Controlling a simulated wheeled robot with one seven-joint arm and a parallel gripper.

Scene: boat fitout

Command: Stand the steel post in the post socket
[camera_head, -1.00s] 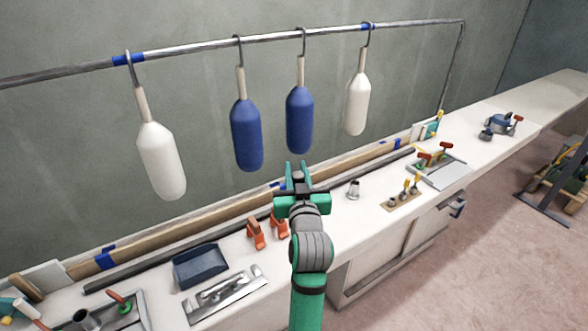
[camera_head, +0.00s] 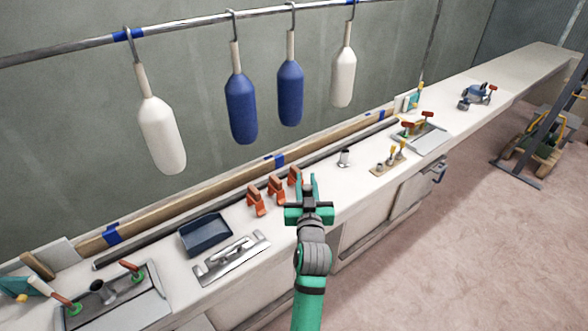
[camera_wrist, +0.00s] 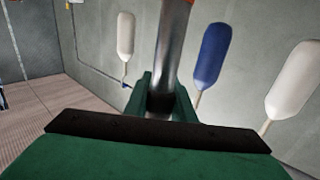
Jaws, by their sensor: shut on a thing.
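My gripper (camera_head: 308,187) is above the front part of the bench, right of the orange clamps. In the wrist view its green jaws (camera_wrist: 163,98) are shut on the steel post (camera_wrist: 174,45), a shiny grey tube that runs out of the top of that picture. In the head view I cannot make out the post; my gripper and arm seem to hide it. A short, wide grey tube (camera_head: 103,291) on a clamped plate at the lower left may be the post socket. A smaller steel tube fitting (camera_head: 344,157) stands farther right; I cannot tell which is the socket.
A blue tray (camera_head: 205,235) and a steel plate (camera_head: 232,258) lie to the left. A long dark bar (camera_head: 340,149) lies along the back. White and blue fenders (camera_head: 241,108) hang from a rail above.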

